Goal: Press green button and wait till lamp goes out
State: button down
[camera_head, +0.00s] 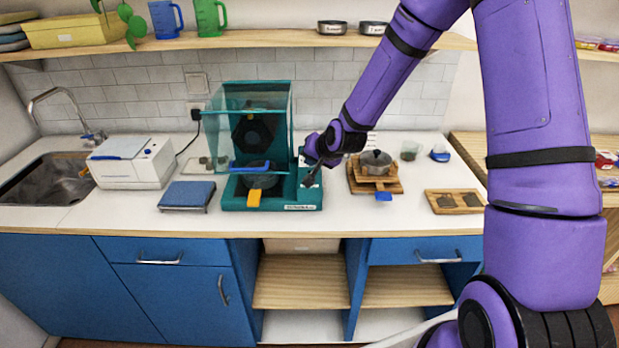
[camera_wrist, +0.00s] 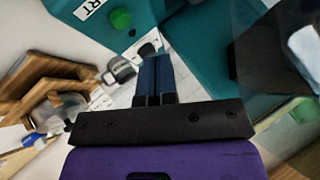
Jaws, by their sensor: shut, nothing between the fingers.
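The green button (camera_wrist: 121,18) is a round knob on the teal panel in the wrist view, beside a white label ending in "RT". The panel belongs to a teal machine (camera_head: 306,199) with a clear raised hood, left of centre in the head view. My gripper (camera_head: 311,180) is shut and empty, in front of the machine's right-hand panel. In the wrist view my gripper's fingers (camera_wrist: 152,60) point toward the panel, and the button appears up and left of the tips. Contact with the button cannot be seen. In the head view my gripper covers the button area. I cannot make out a lit lamp.
A pot (camera_head: 375,160) on a wooden stand is just right of my gripper. A wooden tray (camera_head: 470,209) lies farther right. A blue scale-like box (camera_head: 187,195) and a white device (camera_head: 132,165) stand left of the machine. The raised hood (camera_head: 230,105) stands close left of my gripper.

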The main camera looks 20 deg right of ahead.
aim_at(312, 167)
jog(key=shift+f, duration=1.15)
dwell(1.3)
jog(key=shift+f, duration=0.4)
